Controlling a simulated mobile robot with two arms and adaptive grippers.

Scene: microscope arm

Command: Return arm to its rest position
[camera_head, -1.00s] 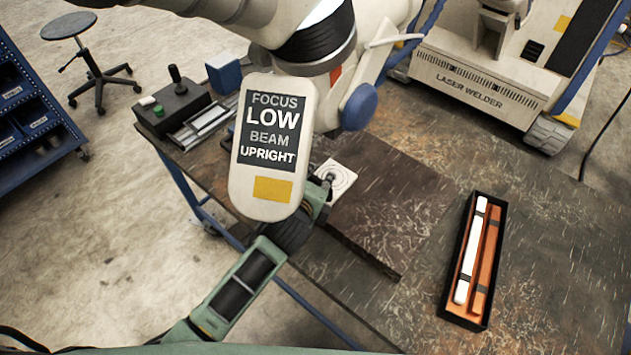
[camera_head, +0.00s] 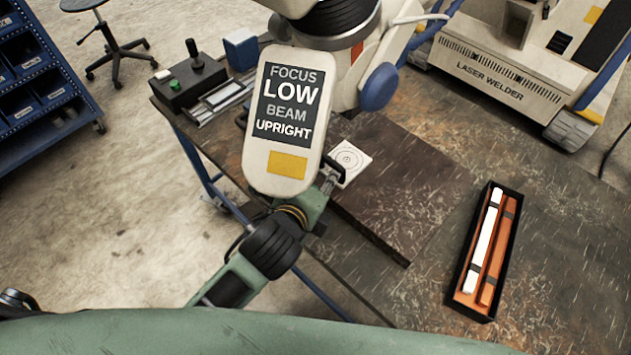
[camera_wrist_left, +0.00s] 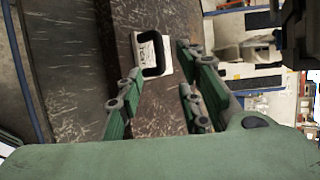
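The microscope arm hangs at the top of the head view, with a white and black joint (camera_head: 330,25) and a blue knob (camera_head: 380,87). Its pale display head (camera_head: 287,185) reads FOCUS LOW, BEAM UPRIGHT and faces me. My left gripper (camera_head: 327,182) is beside the lower right edge of the display head, partly hidden behind it. In the left wrist view my left gripper (camera_wrist_left: 160,92) has its fingers spread, with nothing between them. A dark loop (camera_wrist_left: 153,71) shows just past the fingertips, apart from them. My right gripper is not in view.
A white target card (camera_head: 349,162) lies on the worn workbench (camera_head: 570,260). A black tray (camera_head: 462,300) holds white and orange bars at right. A control box (camera_head: 185,88) stands at the back left and a laser welder (camera_head: 490,75) at the back right.

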